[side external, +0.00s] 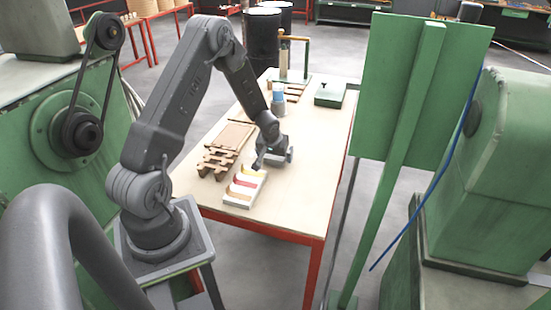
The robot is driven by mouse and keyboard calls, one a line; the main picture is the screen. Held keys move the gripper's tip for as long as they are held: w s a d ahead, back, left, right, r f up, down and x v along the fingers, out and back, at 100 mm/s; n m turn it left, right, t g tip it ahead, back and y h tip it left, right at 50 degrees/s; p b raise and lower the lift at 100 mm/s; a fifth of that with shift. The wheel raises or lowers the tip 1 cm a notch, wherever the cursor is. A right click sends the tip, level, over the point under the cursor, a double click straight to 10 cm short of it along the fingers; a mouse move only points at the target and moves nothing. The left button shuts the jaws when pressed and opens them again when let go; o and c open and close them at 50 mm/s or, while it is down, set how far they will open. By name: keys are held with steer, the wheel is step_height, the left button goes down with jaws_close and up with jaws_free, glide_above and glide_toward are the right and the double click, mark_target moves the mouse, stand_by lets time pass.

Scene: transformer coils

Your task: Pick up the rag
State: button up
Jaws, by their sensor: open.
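My gripper (273,160) is low over the middle of the table, with its fingers apart. I see nothing held between the fingers. Just in front of it and to the left lies a small item with white, yellow, red and orange bands (244,187). I cannot tell whether this is the rag or a holder with coloured pieces. No other cloth is clear in view. The surface directly below and behind my gripper is partly hidden by it.
The wooden table (290,215) has red legs and bare room at its front and right. Notched brown wooden pieces (216,162) lie left of my gripper. A green box (330,94) and a blue-and-white container (279,101) stand farther back. Green machines flank the table.

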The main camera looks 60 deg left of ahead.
steer(key=shift+f, duration=0.15)
steer(key=c, duration=0.8)
steer(key=shift+r, duration=0.6)
step_height(320, 180, up, 3)
steer(key=shift+f, duration=0.1)
steer(key=s+a+r, duration=0.1)
steer(key=s+r, duration=0.1)
steer(key=s, duration=0.1)
steer(key=s+a+r, duration=0.2)
steer(key=s, duration=0.2)
steer(key=s+a+r, duration=0.2)
steer(key=s+r, duration=0.1)
steer(key=shift+s+a, duration=0.15)
steer(key=shift+s, duration=0.05)
